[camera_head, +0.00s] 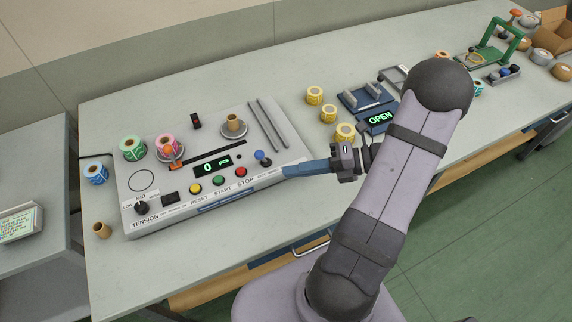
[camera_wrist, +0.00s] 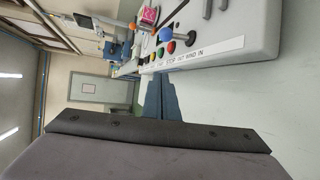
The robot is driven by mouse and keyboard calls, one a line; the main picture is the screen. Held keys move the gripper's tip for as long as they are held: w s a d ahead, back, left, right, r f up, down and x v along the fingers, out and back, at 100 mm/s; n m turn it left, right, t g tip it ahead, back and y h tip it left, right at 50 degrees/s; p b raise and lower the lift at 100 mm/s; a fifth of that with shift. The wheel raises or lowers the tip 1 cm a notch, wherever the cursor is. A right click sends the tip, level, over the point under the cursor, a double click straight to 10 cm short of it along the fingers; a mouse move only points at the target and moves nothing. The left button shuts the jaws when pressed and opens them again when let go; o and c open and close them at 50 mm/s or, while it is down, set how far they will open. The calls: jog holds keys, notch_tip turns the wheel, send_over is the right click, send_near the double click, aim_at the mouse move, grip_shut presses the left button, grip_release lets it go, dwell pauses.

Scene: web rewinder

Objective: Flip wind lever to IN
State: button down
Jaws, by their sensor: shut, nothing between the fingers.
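The wind lever (camera_head: 262,157) has a blue ball knob and stands near the front right corner of the grey rewinder panel (camera_head: 290,163). My gripper (camera_head: 286,171) has long blue fingers, shut and empty. Their tips are at the panel's right front edge, to the right of the lever and apart from its knob. In the wrist view the fingers (camera_wrist: 158,98) point toward the panel's front side. The lever's exact tilt is hard to tell.
The panel carries yellow, green and red buttons (camera_head: 219,180), a display reading 0 (camera_head: 211,167), a tension knob (camera_head: 141,207), and label rolls (camera_head: 167,144). Yellow rolls (camera_head: 346,132) and a blue device showing OPEN (camera_head: 381,118) stand to the right.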

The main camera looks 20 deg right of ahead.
aim_at(261, 158)
jog(key=p+x, duration=0.1)
jog(key=x, duration=0.8)
jog(key=shift+w+a+p, duration=0.1)
jog(key=shift+a+p, duration=0.2)
jog(key=shift+p, duration=0.05)
jog(key=shift+w+d+r+p, duration=0.15)
jog(key=shift+w+d+p, duration=0.05)
jog(key=shift+w+d, duration=0.25)
jog(key=shift+w+d+r+p, duration=0.2)
jog(key=shift+w+d, duration=0.15)
jog(key=shift+d, duration=0.15)
jog(key=shift+w+d+r, duration=0.1)
jog(key=shift+w+d, duration=0.45)
